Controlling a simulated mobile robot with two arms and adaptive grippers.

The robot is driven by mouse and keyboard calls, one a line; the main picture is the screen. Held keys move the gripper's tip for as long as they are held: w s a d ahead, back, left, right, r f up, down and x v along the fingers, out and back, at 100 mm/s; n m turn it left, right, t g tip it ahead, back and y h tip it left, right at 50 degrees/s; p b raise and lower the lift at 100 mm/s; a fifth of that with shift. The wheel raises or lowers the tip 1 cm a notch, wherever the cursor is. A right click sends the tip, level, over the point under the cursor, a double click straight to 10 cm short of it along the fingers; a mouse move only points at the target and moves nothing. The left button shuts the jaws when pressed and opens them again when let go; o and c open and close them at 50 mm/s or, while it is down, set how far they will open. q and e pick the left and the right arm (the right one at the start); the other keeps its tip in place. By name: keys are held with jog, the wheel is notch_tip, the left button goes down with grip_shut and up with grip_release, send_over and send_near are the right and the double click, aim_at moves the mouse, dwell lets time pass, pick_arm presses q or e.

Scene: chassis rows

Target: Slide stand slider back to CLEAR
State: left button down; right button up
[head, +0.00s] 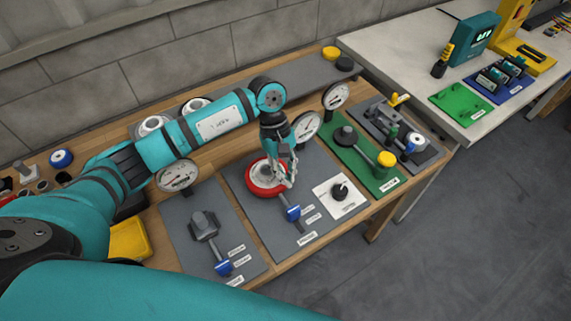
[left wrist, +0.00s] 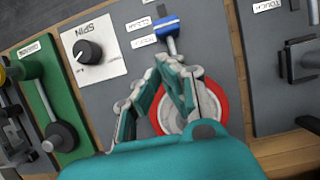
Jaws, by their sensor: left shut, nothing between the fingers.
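A blue slider knob (head: 293,213) sits on a slot in the middle grey panel (head: 254,213), with small white label plates beside it whose words I cannot read. Behind it on the same panel is a round stand with a red ring (head: 262,191). My left gripper (head: 289,184) is shut and empty, pointing down over the ring's right side, just behind the blue knob. In the left wrist view the fingers (left wrist: 172,70) are in front of the red ring (left wrist: 221,104), and the blue knob (left wrist: 167,27) lies beyond the tips, apparently apart. My right gripper is out of view.
A white SPIN plate with a black knob (head: 340,191) is right of the slider. A green panel (head: 349,156) with a lever lies farther right. A grey panel (head: 190,239) with another blue-handled slider is at left. Dial gauges (head: 306,127) stand behind.

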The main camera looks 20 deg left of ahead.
pick_arm(q)
jog(key=p+x, duration=0.1)
jog(key=x, duration=0.4)
jog(key=shift+d, duration=0.1)
jog(key=shift+s+f, duration=0.1)
jog(key=shift+f, duration=0.3)
jog(key=shift+s+d, duration=0.1)
jog(key=shift+d, duration=0.15)
jog(key=shift+s+d, duration=0.8)
jog(key=shift+d, duration=0.2)
jog(key=shift+s+d, duration=0.3)
jog(key=shift+d, duration=0.05)
